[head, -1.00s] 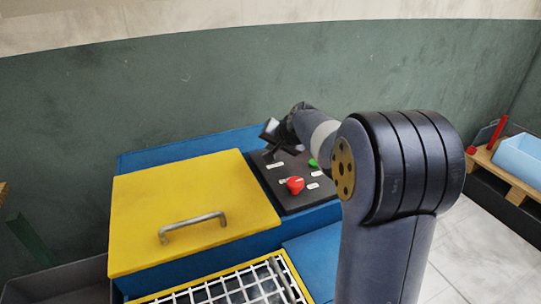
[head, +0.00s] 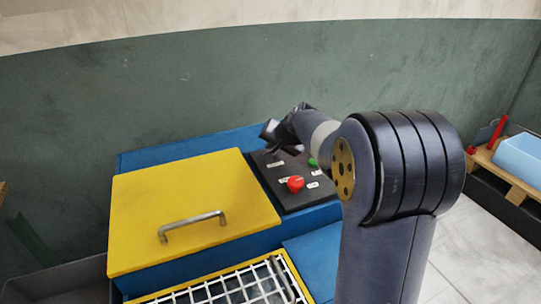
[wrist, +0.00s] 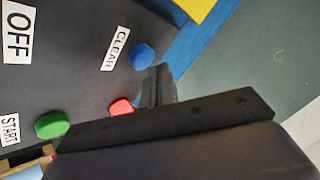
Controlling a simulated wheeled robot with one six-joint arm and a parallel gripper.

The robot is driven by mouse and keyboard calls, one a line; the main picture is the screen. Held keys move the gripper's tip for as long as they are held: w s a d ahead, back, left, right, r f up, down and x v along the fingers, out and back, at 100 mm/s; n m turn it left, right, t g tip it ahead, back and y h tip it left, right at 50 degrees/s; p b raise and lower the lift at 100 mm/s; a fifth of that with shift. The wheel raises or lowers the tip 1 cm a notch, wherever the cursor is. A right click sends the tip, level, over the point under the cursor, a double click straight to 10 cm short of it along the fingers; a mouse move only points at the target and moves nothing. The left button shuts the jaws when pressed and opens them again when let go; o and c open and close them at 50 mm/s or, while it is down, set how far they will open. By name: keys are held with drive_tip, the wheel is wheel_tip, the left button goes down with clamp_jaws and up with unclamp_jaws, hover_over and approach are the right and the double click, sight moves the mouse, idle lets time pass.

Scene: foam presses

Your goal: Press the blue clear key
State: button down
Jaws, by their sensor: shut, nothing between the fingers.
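The blue clear key (wrist: 141,56) sits on the dark control panel (wrist: 75,60) beside a white CLEAR label (wrist: 115,48) in the wrist view. My gripper (wrist: 160,85) is shut and empty, its tip close beside the blue key in the picture; I cannot tell whether they touch. In the head view my gripper (head: 272,140) is over the back part of the panel, and the blue key is hidden there.
A green START button (wrist: 51,124) and a red button or lamp (wrist: 121,107) lie near the gripper. A red knob (head: 296,183) stands on the panel. The yellow lid (head: 190,200) with its handle (head: 192,226) is left of it.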

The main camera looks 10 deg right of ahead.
drive_tip(key=shift+f, duration=0.25)
drive_tip(key=shift+f+b, duration=0.55)
drive_tip(key=shift+b, duration=0.05)
idle(0.5)
drive_tip(key=shift+r, duration=0.15)
drive_tip(key=shift+r+p, duration=0.75)
drive_tip(key=shift+r, duration=0.1)
drive_tip(key=shift+r+p, duration=1.9)
drive_tip(key=shift+r, duration=0.55)
